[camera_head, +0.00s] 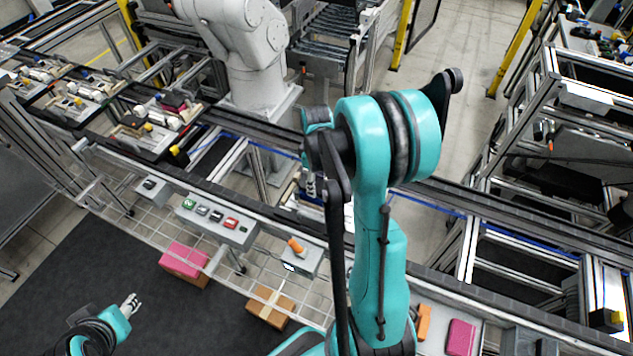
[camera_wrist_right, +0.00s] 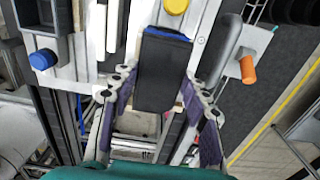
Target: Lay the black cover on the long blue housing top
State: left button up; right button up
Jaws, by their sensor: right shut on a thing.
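The black cover (camera_wrist_right: 162,75) is a dark, long block in the right wrist view, held between the two purple-padded fingers of my right gripper (camera_wrist_right: 163,95). A thin blue edge (camera_wrist_right: 168,33) shows at its far end; it may be the blue housing top, but most of it is hidden, and I cannot tell whether the cover touches it. In the head view my right gripper (camera_head: 311,184) is over the conveyor line, partly hidden by my arm. My left gripper (camera_head: 130,305) is low at the left, away from the line; its finger opening is too small to judge.
A yellow knob (camera_wrist_right: 176,6) is just beyond the cover. An orange-handled switch box (camera_head: 302,256) and a button panel (camera_head: 217,221) line the conveyor's near side. Pink-topped (camera_head: 184,262) and brown (camera_head: 270,306) boxes stand below. A grey robot arm (camera_head: 245,50) stands behind the line.

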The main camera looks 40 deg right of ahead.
jog(key=shift+f+b, duration=0.75)
dwell(0.6)
jog(key=o, duration=1.1)
jog(key=shift+o, duration=0.2)
notch_tip(320, 180, up, 12)
jog(key=shift+s, duration=0.1)
